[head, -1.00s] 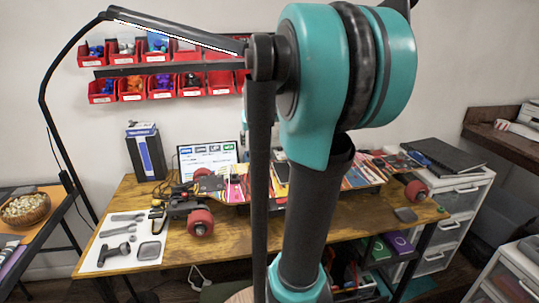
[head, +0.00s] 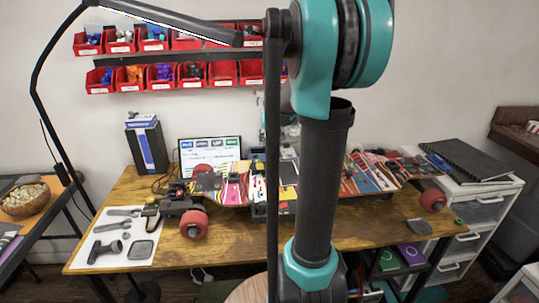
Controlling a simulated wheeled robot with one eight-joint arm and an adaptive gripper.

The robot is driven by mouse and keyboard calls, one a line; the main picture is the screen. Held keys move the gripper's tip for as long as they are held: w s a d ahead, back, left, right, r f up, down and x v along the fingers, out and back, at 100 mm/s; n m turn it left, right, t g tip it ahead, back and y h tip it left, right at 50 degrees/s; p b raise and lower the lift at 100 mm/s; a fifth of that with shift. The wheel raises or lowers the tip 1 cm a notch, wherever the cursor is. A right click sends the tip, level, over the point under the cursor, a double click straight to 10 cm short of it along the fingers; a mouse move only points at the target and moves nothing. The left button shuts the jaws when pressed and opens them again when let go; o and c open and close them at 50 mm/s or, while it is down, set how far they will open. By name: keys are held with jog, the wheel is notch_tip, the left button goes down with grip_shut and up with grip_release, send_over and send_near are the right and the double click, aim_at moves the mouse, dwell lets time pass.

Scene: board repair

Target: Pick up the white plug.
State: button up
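A small white item with a cord (head: 203,277) shows low against the wall under the workbench. It may be the white plug, but it is too small to be sure. My teal and black arm stands upright in front of the bench and hides part of its middle. The fingers of my gripper do not show, so I cannot see whether they hold anything.
A wooden workbench (head: 140,203) carries a colourful skateboard deck (head: 365,178) with red wheels, a screen (head: 210,152) and a white sheet with tools (head: 112,252). Red bins (head: 130,80) hang on the wall. White drawers (head: 480,210) stand right; a side table with a bowl (head: 27,201) stands left.

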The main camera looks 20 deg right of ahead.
aim_at(269, 151)
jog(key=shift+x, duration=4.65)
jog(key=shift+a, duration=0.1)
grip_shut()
